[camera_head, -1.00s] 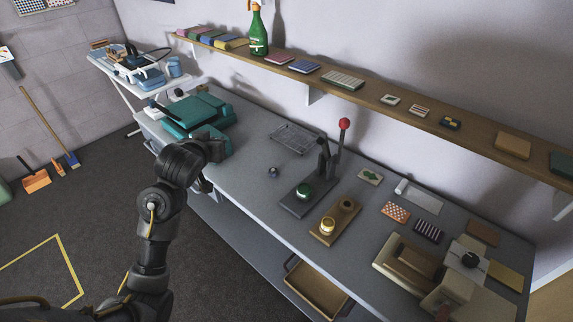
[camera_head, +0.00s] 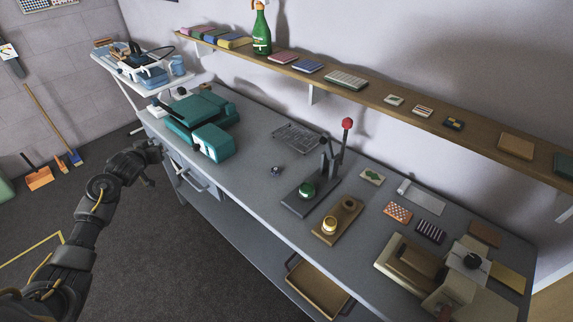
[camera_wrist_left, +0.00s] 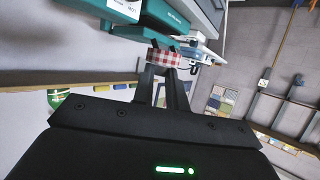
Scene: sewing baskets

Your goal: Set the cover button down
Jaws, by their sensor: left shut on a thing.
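A red-and-white checked piece (camera_wrist_left: 163,57), which looks like the cover button, sits between the fingertips of my left gripper (camera_wrist_left: 164,75) in the left wrist view. The fingers are shut on it. In the head view my left gripper (camera_head: 157,150) is at the left front edge of the grey bench (camera_head: 245,150), beside the teal machine (camera_head: 205,125). The held piece is too small or hidden to make out there. My right gripper is not in view.
A hand press (camera_head: 310,190) with a red knob, a wooden block (camera_head: 338,220) and a small shiny item (camera_head: 276,171) stand on the bench. Fabric swatches (camera_head: 398,212) lie to the right. A wall shelf (camera_head: 380,92) runs behind. Bare bench lies right of the teal machine.

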